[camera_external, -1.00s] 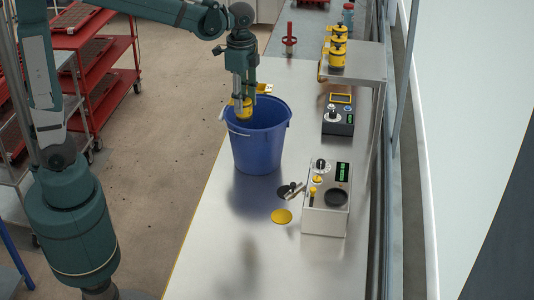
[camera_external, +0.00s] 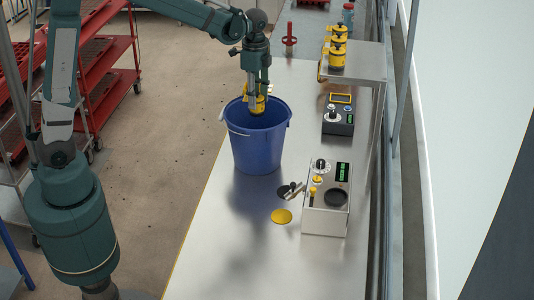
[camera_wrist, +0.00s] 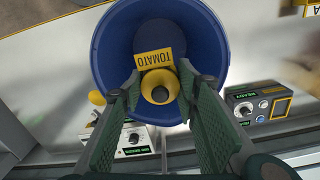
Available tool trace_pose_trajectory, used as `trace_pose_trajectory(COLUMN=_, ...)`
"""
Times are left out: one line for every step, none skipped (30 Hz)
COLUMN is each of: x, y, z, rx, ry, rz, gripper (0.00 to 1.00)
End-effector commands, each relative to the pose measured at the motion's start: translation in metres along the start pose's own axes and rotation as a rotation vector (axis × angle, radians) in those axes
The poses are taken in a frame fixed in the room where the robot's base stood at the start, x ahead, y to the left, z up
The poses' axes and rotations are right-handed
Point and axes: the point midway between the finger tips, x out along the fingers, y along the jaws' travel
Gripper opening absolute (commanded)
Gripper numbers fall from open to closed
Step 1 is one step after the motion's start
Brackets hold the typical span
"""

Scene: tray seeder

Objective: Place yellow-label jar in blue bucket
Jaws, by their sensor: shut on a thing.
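A blue bucket (camera_external: 258,150) stands upright on the metal bench; in the wrist view its blue wall (camera_wrist: 112,50) surrounds the jar. My gripper (camera_external: 256,103) points down at the bucket's mouth, shut on a yellow jar (camera_external: 258,107). In the wrist view, my gripper's fingers (camera_wrist: 160,88) flank the jar (camera_wrist: 160,77). A yellow tag reading TOMATO (camera_wrist: 154,60) stands out beside the jar. The jar is at or just inside the rim; its exact height is hard to tell.
A white-grey device (camera_external: 327,205) stands right of the bucket, with a yellow disc (camera_external: 281,216) beside it. A dark device (camera_external: 338,118) stands farther back.

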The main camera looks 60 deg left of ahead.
Motion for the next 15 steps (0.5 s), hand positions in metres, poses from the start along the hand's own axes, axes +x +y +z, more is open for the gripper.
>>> trace_pose_trajectory(x=0.014, y=0.0, z=-0.001, rx=0.0, ry=0.0, rz=0.0, gripper=0.18)
trace_pose_trajectory(x=0.021, y=0.0, z=0.0, rx=0.0, ry=0.0, rz=0.0, gripper=0.18)
trace_pose_trajectory(x=0.032, y=0.0, z=-0.001, rx=0.0, ry=0.0, rz=0.0, gripper=0.18)
trace_pose_trajectory(x=0.04, y=0.0, z=-0.001, rx=0.0, ry=0.0, rz=0.0, gripper=0.18)
trace_pose_trajectory(x=0.048, y=0.0, z=0.0, rx=0.0, ry=0.0, rz=0.0, gripper=0.18)
trace_pose_trajectory(x=0.058, y=0.0, z=0.0, rx=0.0, ry=0.0, rz=0.0, gripper=0.18)
trace_pose_trajectory(x=0.065, y=0.0, z=-0.001, rx=0.0, ry=0.0, rz=0.0, gripper=0.18)
trace_pose_trajectory(x=0.071, y=0.0, z=-0.001, rx=0.0, ry=0.0, rz=0.0, gripper=0.18)
trace_pose_trajectory(x=0.079, y=0.0, z=0.0, rx=0.0, ry=0.0, rz=0.0, gripper=0.18)
trace_pose_trajectory(x=0.085, y=0.0, z=0.0, rx=0.0, ry=0.0, rz=0.0, gripper=0.18)
trace_pose_trajectory(x=0.089, y=0.0, z=-0.001, rx=0.0, ry=0.0, rz=0.0, gripper=0.18)
trace_pose_trajectory(x=0.095, y=0.0, z=0.0, rx=0.0, ry=0.0, rz=0.0, gripper=0.18)
trace_pose_trajectory(x=0.098, y=0.0, z=0.0, rx=0.0, ry=0.0, rz=0.0, gripper=0.18)
trace_pose_trajectory(x=0.101, y=0.0, z=0.0, rx=0.0, ry=0.0, rz=0.0, gripper=0.18)
trace_pose_trajectory(x=0.105, y=0.0, z=0.0, rx=0.0, ry=0.0, rz=0.0, gripper=0.18)
